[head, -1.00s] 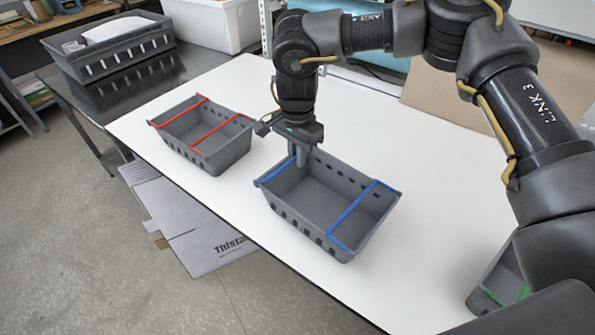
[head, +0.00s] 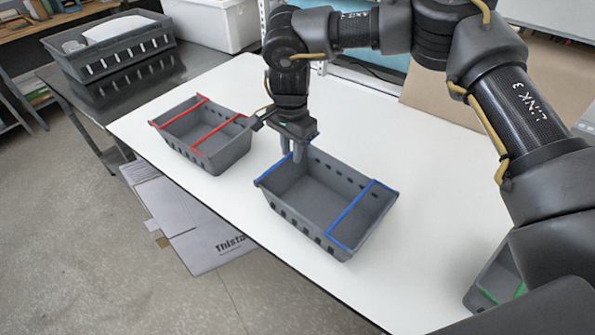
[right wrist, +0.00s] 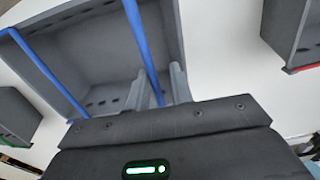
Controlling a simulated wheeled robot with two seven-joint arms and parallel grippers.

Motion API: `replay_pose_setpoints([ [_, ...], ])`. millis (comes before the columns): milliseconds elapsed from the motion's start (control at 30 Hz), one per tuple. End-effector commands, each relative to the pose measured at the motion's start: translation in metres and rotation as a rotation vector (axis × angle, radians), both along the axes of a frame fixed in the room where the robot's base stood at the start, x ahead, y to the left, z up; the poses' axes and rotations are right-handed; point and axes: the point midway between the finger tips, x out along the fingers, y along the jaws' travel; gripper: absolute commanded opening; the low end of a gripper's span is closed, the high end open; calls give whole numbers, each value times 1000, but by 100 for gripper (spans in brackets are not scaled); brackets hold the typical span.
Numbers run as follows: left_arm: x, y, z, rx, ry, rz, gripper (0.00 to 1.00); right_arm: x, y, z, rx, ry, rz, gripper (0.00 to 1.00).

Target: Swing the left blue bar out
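The grey crate with blue bars (head: 335,243) stands on the white table in the middle of the head view. Its left blue bar (head: 272,171) lies across the left end, and the right blue bar (head: 352,209) crosses near the right end. My right gripper (head: 292,150) is over the left end, pointing down, and hides part of the left bar. In the right wrist view, its two fingers (right wrist: 160,86) are apart, with the left blue bar (right wrist: 142,45) passing between them. Contact with the bar cannot be told. My left gripper is not in view.
A crate with red bars (head: 212,162) stands close to the left of my right gripper. A crate with green bars (head: 484,284) is at the lower right, partly hidden by my arm. White table surface (head: 345,140) is free behind the blue-barred crate.

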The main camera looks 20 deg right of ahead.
Motion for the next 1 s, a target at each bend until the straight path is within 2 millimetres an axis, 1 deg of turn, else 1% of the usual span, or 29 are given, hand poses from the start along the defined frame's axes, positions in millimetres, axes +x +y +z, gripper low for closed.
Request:
replay_pose_setpoints([
  [367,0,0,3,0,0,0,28,3,2,2,0,0,0,22],
  [800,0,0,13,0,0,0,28,18,12,7,0,0,-1,22],
  [1000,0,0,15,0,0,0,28,22,14,8,0,0,0,22],
])
